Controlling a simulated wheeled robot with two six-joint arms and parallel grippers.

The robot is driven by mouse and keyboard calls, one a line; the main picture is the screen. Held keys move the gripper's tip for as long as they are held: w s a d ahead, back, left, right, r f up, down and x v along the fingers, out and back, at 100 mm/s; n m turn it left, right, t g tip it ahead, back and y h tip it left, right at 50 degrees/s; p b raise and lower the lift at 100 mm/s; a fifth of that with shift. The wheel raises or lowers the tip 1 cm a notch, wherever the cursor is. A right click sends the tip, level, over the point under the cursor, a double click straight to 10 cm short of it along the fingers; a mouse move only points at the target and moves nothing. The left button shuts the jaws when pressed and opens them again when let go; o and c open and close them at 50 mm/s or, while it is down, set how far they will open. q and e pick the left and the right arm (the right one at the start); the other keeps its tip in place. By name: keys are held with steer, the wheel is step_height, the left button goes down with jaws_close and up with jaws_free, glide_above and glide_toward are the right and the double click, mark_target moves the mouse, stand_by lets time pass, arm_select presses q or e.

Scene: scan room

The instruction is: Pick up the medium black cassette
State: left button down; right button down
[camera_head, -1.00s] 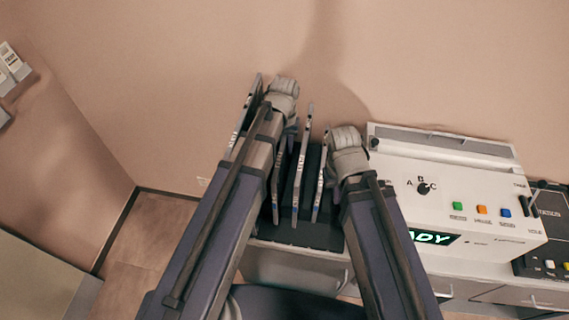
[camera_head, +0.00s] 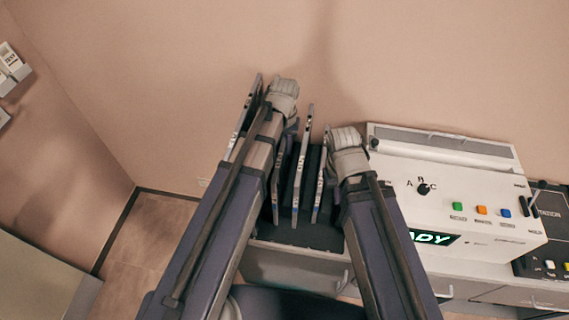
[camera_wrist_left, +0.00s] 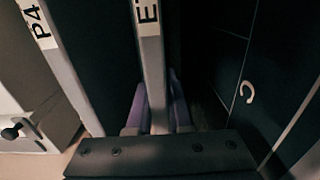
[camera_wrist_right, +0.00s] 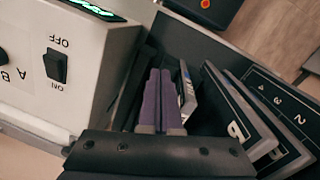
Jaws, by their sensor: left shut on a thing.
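Several dark cassettes with pale labelled edges stand upright in a black rack (camera_head: 309,235) in the head view. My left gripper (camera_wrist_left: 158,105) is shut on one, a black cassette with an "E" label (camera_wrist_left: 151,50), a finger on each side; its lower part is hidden. A cassette labelled "P4" (camera_wrist_left: 62,65) stands left of it in the left wrist view. My right gripper (camera_wrist_right: 160,100) looks shut and empty, its fingers side by side, beside a cassette edge (camera_wrist_right: 187,90). In the head view, my wrists hide both sets of fingertips.
A white control unit (camera_head: 465,190) with a dial, coloured buttons and a green display stands right of the rack, close to my right arm. A wall rises behind. Drawers (camera_head: 290,270) lie below. Open floor (camera_head: 150,235) shows at the left.

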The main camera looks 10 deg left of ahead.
arm_select(q)
steer(key=shift+r, duration=0.1)
stand_by(0.6)
step_height(320, 180, up, 10)
steer(key=p, duration=1)
step_height(320, 180, up, 9)
steer(key=p, duration=0.9)
stand_by(0.5)
